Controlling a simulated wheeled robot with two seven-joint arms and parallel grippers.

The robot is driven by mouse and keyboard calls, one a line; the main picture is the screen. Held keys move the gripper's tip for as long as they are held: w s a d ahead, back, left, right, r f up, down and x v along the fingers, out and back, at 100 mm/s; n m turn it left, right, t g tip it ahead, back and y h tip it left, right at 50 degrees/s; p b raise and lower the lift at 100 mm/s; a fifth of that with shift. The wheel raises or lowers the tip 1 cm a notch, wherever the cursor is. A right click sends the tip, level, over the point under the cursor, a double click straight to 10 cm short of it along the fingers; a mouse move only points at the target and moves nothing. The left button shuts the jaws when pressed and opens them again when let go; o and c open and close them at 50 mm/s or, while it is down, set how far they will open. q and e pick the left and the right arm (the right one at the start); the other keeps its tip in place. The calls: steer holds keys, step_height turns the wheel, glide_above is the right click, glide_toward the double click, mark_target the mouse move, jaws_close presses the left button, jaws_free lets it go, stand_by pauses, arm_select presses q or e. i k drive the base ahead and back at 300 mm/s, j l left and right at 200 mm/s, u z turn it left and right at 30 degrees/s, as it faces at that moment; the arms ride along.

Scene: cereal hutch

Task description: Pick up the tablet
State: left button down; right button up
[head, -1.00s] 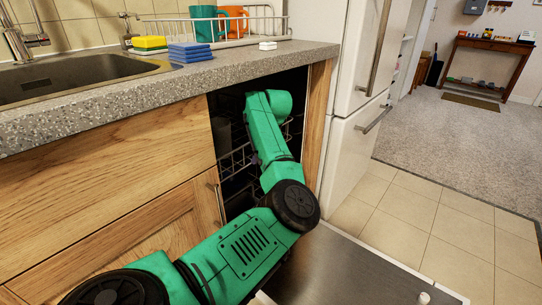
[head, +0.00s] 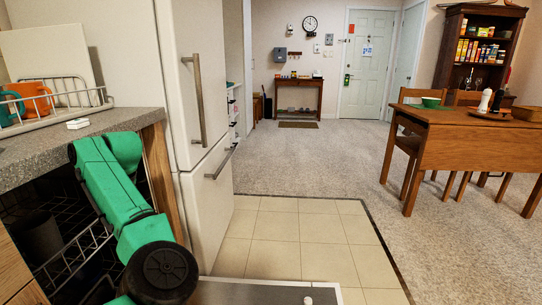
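A small white block (head: 78,124), which looks like the tablet, lies on the grey speckled counter (head: 45,150) near its right end, in front of the dish rack. One of my green arms reaches up in front of the open dishwasher under the counter, below and close to the white block. Its upper end is bent at about counter height. No gripper fingers show on it. My other arm is out of view.
An open dishwasher with a dark wire rack (head: 75,262) is under the counter. A dish rack (head: 60,108) with an orange mug (head: 33,96) and a teal mug stands behind the block. A white fridge (head: 190,90) stands right of the counter. The tiled floor (head: 290,235) beyond is clear.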

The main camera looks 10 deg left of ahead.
mark_target(80, 123)
steer(key=k+l, duration=0.75)
steer(key=l, duration=0.2)
